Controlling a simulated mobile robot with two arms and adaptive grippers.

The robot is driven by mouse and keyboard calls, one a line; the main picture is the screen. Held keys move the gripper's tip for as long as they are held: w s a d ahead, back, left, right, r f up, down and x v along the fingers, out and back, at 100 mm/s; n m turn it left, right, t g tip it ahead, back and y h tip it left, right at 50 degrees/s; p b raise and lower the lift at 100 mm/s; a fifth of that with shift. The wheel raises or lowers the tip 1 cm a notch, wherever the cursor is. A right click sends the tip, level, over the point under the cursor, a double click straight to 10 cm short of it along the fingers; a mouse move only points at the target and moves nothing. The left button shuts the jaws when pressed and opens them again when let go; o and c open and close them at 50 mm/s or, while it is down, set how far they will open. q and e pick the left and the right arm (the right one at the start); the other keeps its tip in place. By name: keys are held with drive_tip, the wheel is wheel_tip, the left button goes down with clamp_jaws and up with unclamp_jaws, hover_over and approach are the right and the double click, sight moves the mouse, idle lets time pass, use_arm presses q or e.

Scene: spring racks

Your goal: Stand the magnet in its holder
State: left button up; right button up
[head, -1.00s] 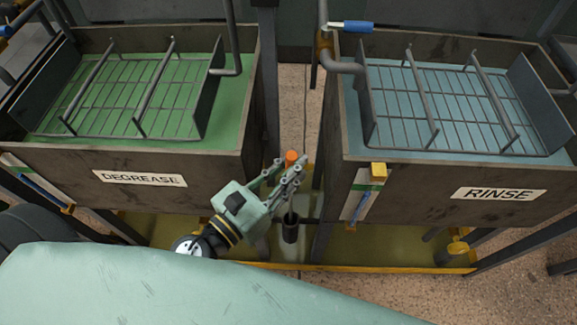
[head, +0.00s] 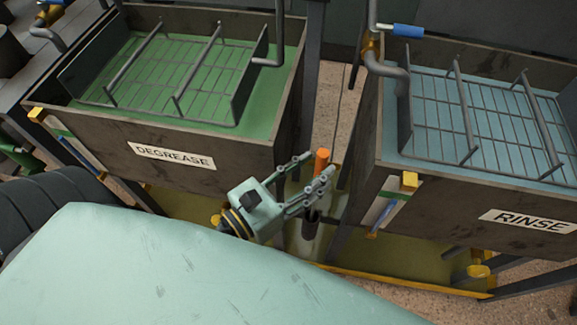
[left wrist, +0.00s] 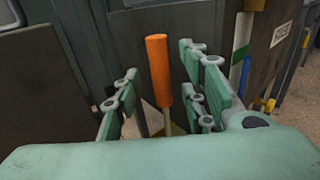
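The magnet has an orange handle (head: 321,160) and stands about upright between the two tanks. In the left wrist view its handle (left wrist: 158,70) and a pale rod below it show between my fingers. A dark cup, which looks like the holder (head: 310,224), is below the handle in the head view. My left gripper (head: 317,167) is open, with a finger on each side of the magnet and gaps between. The fingers hide part of the rod, so I cannot tell whether its lower end is in the holder. My right gripper is not in view.
The DEGREASE tank (head: 215,160) stands at left and the RINSE tank (head: 460,205) at right, both with wire racks. A narrow gap lies between them. A yellow-edged tray (head: 400,281) lies low beneath. Pipes (head: 385,68) rise behind.

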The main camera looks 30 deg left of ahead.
use_arm(q)
drive_tip(key=shift+v, duration=2.85)
drive_tip(key=shift+r, duration=0.15)
